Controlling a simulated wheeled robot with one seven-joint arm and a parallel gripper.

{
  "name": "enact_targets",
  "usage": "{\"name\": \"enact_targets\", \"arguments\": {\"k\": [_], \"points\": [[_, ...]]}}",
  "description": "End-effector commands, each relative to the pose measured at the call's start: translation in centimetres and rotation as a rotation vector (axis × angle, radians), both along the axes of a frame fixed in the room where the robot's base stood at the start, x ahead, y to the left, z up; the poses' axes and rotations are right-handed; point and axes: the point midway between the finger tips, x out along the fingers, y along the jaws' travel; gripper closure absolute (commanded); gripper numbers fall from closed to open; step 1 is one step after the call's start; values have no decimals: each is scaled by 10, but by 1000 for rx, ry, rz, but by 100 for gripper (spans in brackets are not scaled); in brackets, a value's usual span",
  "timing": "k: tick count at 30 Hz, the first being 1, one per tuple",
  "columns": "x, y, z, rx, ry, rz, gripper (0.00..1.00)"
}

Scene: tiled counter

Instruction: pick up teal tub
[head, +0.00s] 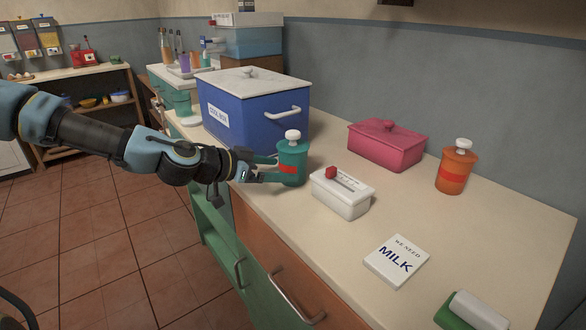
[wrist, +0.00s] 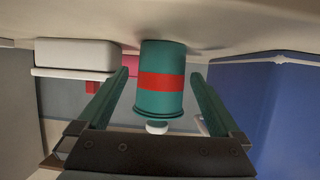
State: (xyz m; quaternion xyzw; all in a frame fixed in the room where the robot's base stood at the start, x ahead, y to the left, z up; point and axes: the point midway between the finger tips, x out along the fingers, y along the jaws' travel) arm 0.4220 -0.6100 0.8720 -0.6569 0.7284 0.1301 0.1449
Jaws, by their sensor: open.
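The teal tub (head: 292,158) stands upright on the counter, with a red band and a white knob on top. It also shows upside down in the wrist view (wrist: 162,101), between my two fingers. My gripper (head: 280,169) is open at the tub, one finger on each side. In the wrist view, my gripper (wrist: 160,76) shows a gap between each finger and the tub. In the head view, the near finger covers part of the tub's lower side.
The blue cool box (head: 255,124) stands close behind the tub. A white butter dish (head: 340,198) is close to its right. A pink lidded box (head: 386,147), an orange tub (head: 456,171) and a milk note (head: 397,260) lie farther right. The counter's front edge is near.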

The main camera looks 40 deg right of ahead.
Motion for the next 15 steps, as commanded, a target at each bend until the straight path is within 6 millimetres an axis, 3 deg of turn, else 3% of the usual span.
{"name": "enact_targets", "arguments": {"k": [10,15], "points": [[-2,-40,-14,0,2,-2,0],[-2,-49,-19,1,1,-1,0]]}}
